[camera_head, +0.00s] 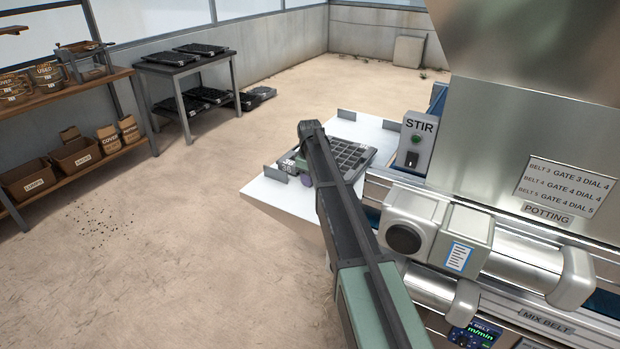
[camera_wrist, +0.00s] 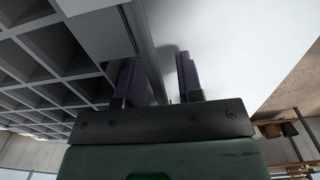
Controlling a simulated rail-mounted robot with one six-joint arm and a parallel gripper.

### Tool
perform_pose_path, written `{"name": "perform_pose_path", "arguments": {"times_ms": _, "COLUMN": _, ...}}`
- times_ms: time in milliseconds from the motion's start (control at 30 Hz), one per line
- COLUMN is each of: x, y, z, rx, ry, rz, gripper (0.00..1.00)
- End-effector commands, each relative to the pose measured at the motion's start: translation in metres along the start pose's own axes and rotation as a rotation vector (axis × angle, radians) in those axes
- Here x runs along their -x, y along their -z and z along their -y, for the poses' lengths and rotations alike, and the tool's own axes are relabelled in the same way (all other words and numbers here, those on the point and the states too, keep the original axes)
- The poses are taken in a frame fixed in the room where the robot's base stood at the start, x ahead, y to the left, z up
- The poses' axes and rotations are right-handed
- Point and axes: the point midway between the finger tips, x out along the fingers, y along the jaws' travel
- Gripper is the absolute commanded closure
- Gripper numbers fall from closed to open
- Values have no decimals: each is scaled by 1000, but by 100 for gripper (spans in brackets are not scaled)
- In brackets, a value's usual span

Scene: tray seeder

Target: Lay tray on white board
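A black tray (camera_head: 352,157) with a grid of square cells lies on the white board (camera_head: 284,197) and looks flat; my arm hides part of it. My gripper (camera_head: 299,171) is at the tray's near left end, low over the board. In the wrist view the tray (camera_wrist: 95,60) fills the left side and the bare white board (camera_wrist: 235,40) shows on the right. The two purple-padded fingers of my gripper (camera_wrist: 160,80) stand apart with the tray's edge between them. A gap shows between that edge and the right finger.
Small upright plates (camera_head: 276,171) stand at the board's edges. The STIR box (camera_head: 415,140) and the metal potting machine (camera_head: 480,230) stand close on the right. A dark table (camera_head: 187,66) with more trays and a wooden shelf (camera_head: 70,98) are at the left. Open floor lies between.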

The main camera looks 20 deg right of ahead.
Motion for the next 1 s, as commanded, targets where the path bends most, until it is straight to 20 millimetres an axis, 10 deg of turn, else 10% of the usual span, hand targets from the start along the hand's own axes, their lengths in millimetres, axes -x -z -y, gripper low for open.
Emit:
{"name": "perform_pose_path", "arguments": {"times_ms": 367, "x": 12, "y": 0, "z": 0, "rx": 0, "ry": 0, "rz": 0, "gripper": 66}}
{"name": "perform_pose_path", "arguments": {"times_ms": 800, "x": 116, "y": 0, "z": 0, "rx": 0, "ry": 0, "rz": 0, "gripper": 66}}
{"name": "perform_pose_path", "arguments": {"times_ms": 1000, "x": 126, "y": 0, "z": 0, "rx": 0, "ry": 0, "rz": 0, "gripper": 66}}
